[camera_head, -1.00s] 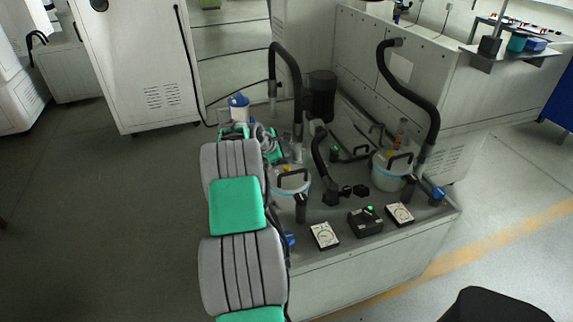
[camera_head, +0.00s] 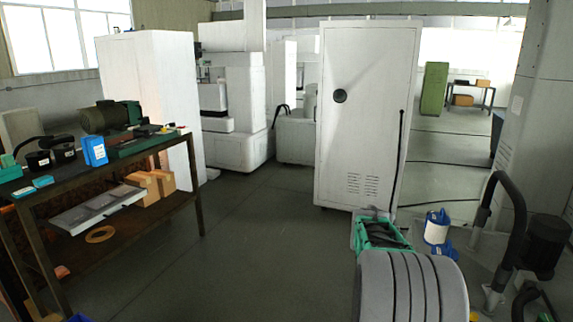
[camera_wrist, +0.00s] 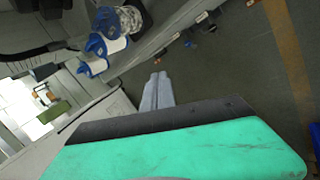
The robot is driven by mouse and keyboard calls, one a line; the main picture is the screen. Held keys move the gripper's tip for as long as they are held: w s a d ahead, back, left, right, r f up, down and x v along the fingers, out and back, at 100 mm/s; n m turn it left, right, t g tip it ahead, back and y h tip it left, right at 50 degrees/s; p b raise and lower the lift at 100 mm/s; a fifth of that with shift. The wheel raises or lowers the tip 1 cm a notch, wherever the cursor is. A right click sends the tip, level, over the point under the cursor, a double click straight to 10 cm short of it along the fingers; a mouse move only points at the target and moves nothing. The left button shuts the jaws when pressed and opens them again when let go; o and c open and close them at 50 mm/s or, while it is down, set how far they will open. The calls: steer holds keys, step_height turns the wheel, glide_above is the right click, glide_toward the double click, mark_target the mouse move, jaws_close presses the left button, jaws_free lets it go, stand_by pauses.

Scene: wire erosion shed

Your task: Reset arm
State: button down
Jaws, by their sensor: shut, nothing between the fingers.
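My gripper (camera_wrist: 158,84) shows in the wrist view as two grey fingers lying side by side past my green and black wrist part. They are closed together with nothing between them. Bare dark floor lies beyond the fingertips. In the head view my grey and green arm rises from the bottom edge, right of the middle, pointing toward the tall white cabinet (camera_head: 366,115). The fingers cannot be made out there.
A blue and white spool (camera_head: 437,227) stands just right of my arm; black hoses (camera_head: 517,225) rise further right. A workbench (camera_head: 110,170) with tools is at the left. Open floor (camera_head: 260,245) lies between bench and cabinet.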

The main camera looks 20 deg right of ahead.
steer(key=s+a+r+m+t+y, duration=0.1)
steer(key=a+r+y, duration=0.1)
steer(key=a, duration=1)
steer(key=s+a+r+m+y, duration=0.1)
steer(key=a, duration=1.1)
steer(key=s+a+f+m+y, duration=0.2)
steer(key=s+a+y, duration=0.1)
steer(key=s+a, duration=0.9)
steer(key=a, duration=0.4)
steer(key=shift+s+a+f, duration=0.2)
steer(key=shift+a, duration=0.1)
